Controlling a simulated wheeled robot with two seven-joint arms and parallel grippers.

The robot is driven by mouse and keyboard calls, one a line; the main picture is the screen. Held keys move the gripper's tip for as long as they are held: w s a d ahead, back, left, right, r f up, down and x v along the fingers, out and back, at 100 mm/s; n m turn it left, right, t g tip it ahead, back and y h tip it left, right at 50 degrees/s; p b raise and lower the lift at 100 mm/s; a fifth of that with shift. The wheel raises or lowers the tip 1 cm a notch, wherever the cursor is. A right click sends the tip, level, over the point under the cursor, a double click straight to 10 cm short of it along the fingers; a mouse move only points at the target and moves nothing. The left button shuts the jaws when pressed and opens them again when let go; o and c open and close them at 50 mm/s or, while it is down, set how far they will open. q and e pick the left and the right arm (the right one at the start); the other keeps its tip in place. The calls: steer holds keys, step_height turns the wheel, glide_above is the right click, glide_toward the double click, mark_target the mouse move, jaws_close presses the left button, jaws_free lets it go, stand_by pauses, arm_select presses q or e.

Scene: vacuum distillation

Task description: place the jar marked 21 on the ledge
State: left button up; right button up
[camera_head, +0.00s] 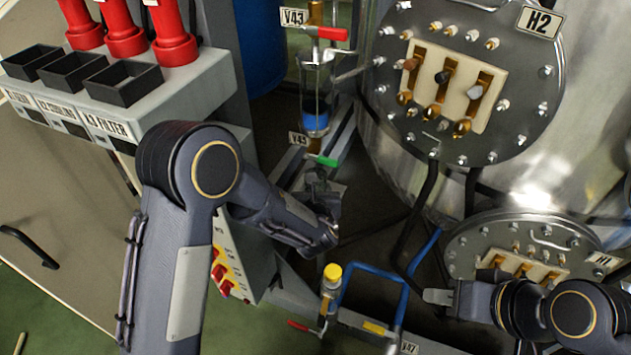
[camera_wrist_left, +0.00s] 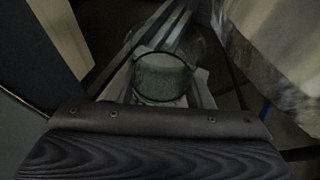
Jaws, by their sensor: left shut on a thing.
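In the left wrist view, a clear glass jar (camera_wrist_left: 163,78) with a dark round rim sits between the pale fingers of my left gripper (camera_wrist_left: 165,88), which is shut on it. No number 21 can be read on it. In the head view, my left gripper (camera_head: 322,190) is below the valve with the green handle, and the jar cannot be made out there. My right gripper (camera_head: 440,297) is at the lower right, in front of the lower flange; its finger gap is not clear. A grey metal frame (camera_head: 290,160) lies beside the left gripper; I cannot tell whether it is the ledge.
A glass column with blue liquid (camera_head: 315,122) stands above my left gripper. The large steel vessel (camera_head: 400,165) is to its right. Blue piping (camera_head: 372,270) and a yellow-capped valve (camera_head: 332,273) are below. A control box with red knobs (camera_head: 225,285) is at lower left.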

arm_select(q)
steer(key=w, duration=0.3)
steer(key=shift+w, duration=0.1)
steer(key=shift+w+f, duration=0.35)
steer(key=shift+f, duration=0.4)
steer(key=shift+f, duration=0.15)
steer(key=o, duration=1.1)
